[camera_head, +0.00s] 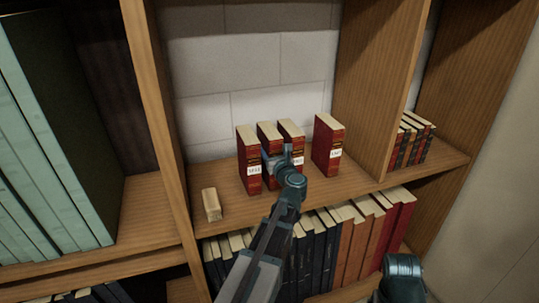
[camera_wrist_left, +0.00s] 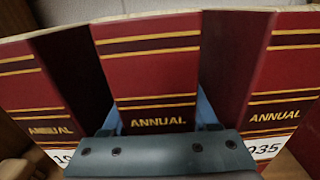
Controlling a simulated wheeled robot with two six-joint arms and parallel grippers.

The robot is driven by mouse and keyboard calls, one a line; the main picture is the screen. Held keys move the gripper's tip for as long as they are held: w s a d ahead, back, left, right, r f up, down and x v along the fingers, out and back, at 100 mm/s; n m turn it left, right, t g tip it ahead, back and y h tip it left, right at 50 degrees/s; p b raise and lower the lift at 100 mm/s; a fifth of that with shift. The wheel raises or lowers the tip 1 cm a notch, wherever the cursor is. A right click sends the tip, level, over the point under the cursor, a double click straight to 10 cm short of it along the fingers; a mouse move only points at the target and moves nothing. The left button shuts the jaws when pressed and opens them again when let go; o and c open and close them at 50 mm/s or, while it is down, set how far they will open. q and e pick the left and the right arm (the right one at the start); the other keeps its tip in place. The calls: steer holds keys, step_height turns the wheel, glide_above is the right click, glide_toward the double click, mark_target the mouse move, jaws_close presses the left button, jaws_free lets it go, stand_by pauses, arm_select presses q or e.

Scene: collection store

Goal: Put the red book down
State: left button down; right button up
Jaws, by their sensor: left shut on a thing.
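Several red books with gold bands and white labels stand in the middle shelf bay. My left gripper (camera_head: 277,160) is shut on the red book (camera_head: 268,131), the second from the left; its spine reads ANNUAL in the left wrist view (camera_wrist_left: 155,75), with a finger on each side. It is upright, between a red book on its left (camera_head: 248,160) and one on its right (camera_head: 291,132). My gripper hides its lower part, so I cannot tell whether it touches the shelf board.
Another red book (camera_head: 328,145) stands apart at the right, with a gap beside it. Upright panels (camera_head: 375,80) bound the bay. Dark, brown and red books (camera_head: 345,240) fill the shelf below.

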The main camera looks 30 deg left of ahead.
arm_select(q)
steer(key=shift+r, duration=0.1)
steer(key=shift+c, duration=2.2)
jaws_free()
steer(key=v, duration=1.2)
steer(key=shift+s, duration=0.1)
